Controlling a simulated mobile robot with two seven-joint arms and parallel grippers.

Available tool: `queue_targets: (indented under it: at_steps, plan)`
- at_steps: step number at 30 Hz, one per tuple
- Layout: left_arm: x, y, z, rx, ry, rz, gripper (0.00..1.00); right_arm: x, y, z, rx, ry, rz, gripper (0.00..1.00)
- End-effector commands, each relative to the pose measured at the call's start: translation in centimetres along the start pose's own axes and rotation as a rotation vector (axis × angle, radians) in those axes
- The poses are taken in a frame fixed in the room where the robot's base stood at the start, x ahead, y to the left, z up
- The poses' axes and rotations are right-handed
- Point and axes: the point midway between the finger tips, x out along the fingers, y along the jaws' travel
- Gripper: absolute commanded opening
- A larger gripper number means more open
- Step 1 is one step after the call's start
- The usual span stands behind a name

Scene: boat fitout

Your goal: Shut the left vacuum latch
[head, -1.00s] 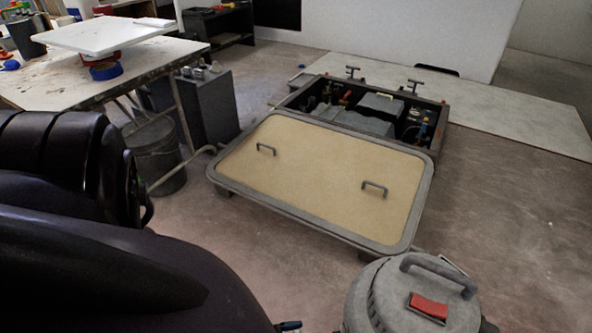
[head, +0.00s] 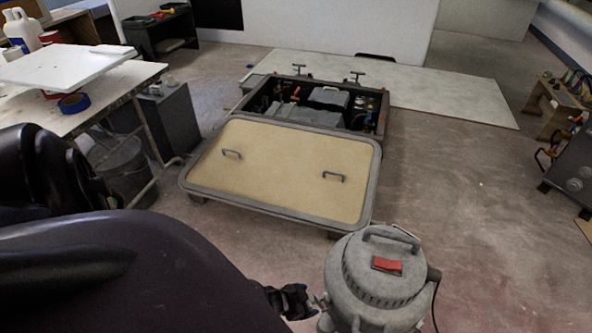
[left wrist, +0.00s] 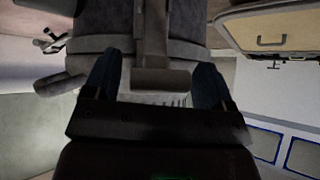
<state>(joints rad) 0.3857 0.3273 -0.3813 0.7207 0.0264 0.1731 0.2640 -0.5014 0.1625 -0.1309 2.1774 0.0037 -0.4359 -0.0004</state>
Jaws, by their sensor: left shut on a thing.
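The grey vacuum (head: 352,262) stands upright on the floor at the lower middle of the head view, with a top handle and a red patch on its lid. My left gripper (head: 314,301) is at the vacuum's left side. In the left wrist view its blue fingers (left wrist: 156,70) stand on either side of a grey latch piece (left wrist: 160,80) on the vacuum's side. The gripper is shut on this left latch. The fine contact is dark and partly hidden. My right gripper is not in view.
A tan hatch panel (head: 270,170) with two handles lies behind the vacuum. An open dark-framed bay (head: 382,125) is beyond it. A worktable (head: 35,100) and a bucket (head: 125,170) are at left.

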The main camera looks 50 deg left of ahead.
Motion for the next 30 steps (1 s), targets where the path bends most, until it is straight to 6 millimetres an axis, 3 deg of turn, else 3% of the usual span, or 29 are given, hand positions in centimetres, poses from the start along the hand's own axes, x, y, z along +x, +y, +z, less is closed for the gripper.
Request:
queue_targets:
  at_steps: [1, 12, 30]
  plan:
    - [0.2, -0.1, -1.2, -0.001, 0.017, 0.000, 0.35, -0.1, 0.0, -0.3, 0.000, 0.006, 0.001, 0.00]
    - [1.3, 0.1, -3.4, -0.001, 0.019, 0.002, 0.36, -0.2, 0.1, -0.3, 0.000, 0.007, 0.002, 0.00]
    - [1.9, 0.2, -4.4, -0.002, 0.021, 0.002, 0.35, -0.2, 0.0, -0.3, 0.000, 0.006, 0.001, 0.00]
